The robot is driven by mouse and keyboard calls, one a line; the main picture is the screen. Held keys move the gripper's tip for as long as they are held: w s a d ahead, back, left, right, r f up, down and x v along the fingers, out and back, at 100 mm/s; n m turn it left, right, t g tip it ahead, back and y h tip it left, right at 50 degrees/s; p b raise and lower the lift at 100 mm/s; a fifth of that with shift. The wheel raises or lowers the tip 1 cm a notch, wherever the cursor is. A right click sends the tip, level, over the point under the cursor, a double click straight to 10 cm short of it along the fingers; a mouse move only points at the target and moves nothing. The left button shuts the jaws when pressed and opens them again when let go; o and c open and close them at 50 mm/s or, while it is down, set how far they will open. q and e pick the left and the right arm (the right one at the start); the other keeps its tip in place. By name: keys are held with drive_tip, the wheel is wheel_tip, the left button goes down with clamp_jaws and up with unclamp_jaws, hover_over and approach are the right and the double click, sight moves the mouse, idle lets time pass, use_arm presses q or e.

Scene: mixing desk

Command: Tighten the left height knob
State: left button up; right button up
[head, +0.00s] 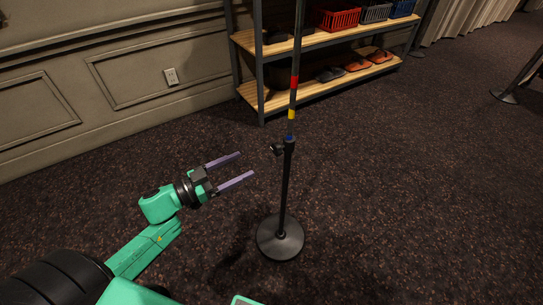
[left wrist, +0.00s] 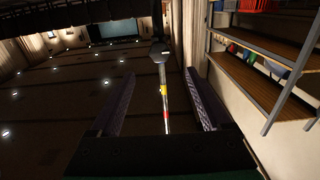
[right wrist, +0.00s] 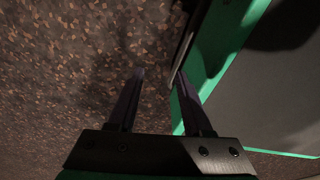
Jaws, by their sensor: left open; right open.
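A black stand with a round base (head: 280,238) stands upright on the carpet. Its thin upper pole (head: 297,60) carries red, yellow and blue bands. A small black height knob (head: 276,149) sticks out to the left of the collar, just below the blue band. My left gripper (head: 246,164) is open and empty, to the left of the knob and apart from it. In the left wrist view, the banded pole (left wrist: 165,100) shows between the open fingers; the knob is not clear there. My right gripper (right wrist: 160,73) is open and empty over the carpet, away from the stand.
A shelf rack (head: 330,75) with shoes and baskets stands behind the stand, near the panelled wall (head: 140,70). Another round foot (head: 503,96) is at the far right. The carpet around the stand is clear.

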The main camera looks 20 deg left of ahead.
sight(274, 151)
use_arm(q)
drive_tip(key=x, duration=1.1)
drive_tip(key=shift+b, duration=0.4)
drive_tip(key=shift+a, duration=0.1)
clamp_jaws()
use_arm(e)
drive_tip(key=w, duration=0.3)
drive_tip(key=shift+w+d+r, duration=0.1)
drive_tip(key=shift+w+d, duration=0.1)
drive_tip(key=shift+d, duration=0.1)
